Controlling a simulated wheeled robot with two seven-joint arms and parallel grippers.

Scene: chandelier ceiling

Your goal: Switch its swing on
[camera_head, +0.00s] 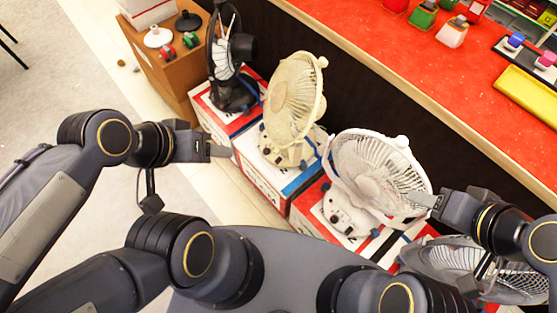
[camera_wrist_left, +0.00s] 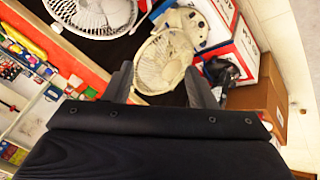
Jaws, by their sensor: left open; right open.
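Several fans stand in a row on boxes. The cream fan (camera_head: 293,98) has a base with small dark controls (camera_head: 283,152); it also shows in the left wrist view (camera_wrist_left: 164,62). The white fan (camera_head: 376,175) has dark knobs on its base (camera_head: 343,217). A black fan (camera_head: 225,58) stands at the back and a grey fan (camera_head: 475,268) at lower right. My left gripper (camera_head: 228,152) is left of the cream fan's base, apart from it; its open, empty fingers show in the wrist view (camera_wrist_left: 160,88). My right gripper (camera_head: 426,200) is open at the white fan's right edge; contact is unclear.
Red, white and blue boxes (camera_head: 262,180) carry the fans. A red counter (camera_head: 420,70) with small goods runs behind them. A brown box (camera_head: 165,65) with small items stands at the back left. The floor (camera_head: 85,95) at left is mostly clear.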

